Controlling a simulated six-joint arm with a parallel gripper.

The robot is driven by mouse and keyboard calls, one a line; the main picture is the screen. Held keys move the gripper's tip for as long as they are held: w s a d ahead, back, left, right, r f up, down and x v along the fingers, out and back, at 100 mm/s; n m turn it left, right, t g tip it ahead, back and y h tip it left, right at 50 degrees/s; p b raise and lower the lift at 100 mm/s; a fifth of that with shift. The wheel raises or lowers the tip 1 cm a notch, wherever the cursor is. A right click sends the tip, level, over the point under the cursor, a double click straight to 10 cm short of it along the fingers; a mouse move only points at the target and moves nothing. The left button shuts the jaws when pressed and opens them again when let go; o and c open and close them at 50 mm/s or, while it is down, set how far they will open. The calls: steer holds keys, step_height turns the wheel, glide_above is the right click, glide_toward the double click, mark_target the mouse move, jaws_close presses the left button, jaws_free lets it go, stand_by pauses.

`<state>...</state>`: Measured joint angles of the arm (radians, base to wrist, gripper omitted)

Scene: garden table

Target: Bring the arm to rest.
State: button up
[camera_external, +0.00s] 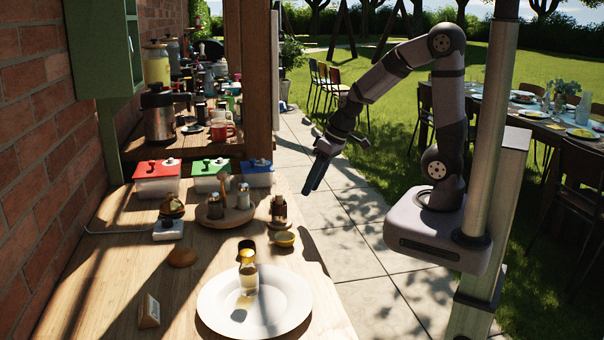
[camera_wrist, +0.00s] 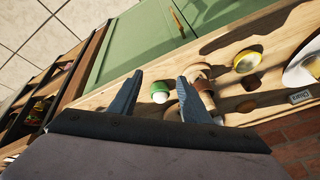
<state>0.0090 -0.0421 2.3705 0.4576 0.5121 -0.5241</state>
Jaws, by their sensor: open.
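My gripper (camera_external: 316,178) hangs in the air past the right edge of the wooden table (camera_external: 185,278), pointing down, with my arm bent above its base. In the wrist view my gripper (camera_wrist: 160,76) shows two blue-grey fingers spread apart with nothing held between them. A small white jar with a green top (camera_wrist: 160,92) shows in the gap between the fingers, lower down on the table and apart from them. A round wooden tray (camera_external: 212,219) with shakers stands on the table to the left of my gripper.
A white plate (camera_external: 290,305) holds a small glass bottle (camera_external: 248,276) at the table's front. A yellow bowl (camera_external: 284,240) sits near the right edge. Lidded boxes (camera_external: 157,188) stand farther back. A wooden post (camera_external: 250,95) rises behind. The paved strip (camera_external: 350,204) below my gripper looks clear.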

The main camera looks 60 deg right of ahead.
steer(key=s+d+f+m+g+h+p, duration=0.1)
steer(key=s+d, duration=0.4)
steer(key=s, duration=0.8)
steer(key=g+h+p, duration=0.1)
steer(key=g+p, duration=0.1)
steer(key=shift+m+g+h, duration=0.3)
steer(key=shift+g, duration=0.1)
